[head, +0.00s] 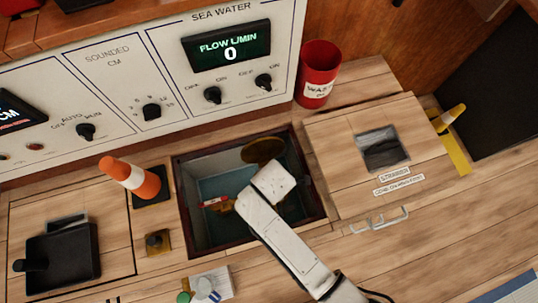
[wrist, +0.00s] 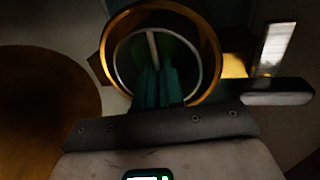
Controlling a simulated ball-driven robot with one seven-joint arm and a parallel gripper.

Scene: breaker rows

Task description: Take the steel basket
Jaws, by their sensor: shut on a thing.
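The steel basket (wrist: 117,62) shows in the wrist view as a thin grey ring with a bar handle (wrist: 152,45) across it. It sits inside a round brass strainer housing (wrist: 214,50). My gripper (wrist: 157,70) has its teal fingers down inside the ring, closed at the near end of the bar. The basket's lower part is dark and hidden. In the head view my white arm reaches into the open floor hatch (head: 183,190), and it hides the basket and fingers. A round brass lid (head: 262,150) stands at the hatch's far side.
A red-tagged fitting (head: 215,203) is inside the hatch.

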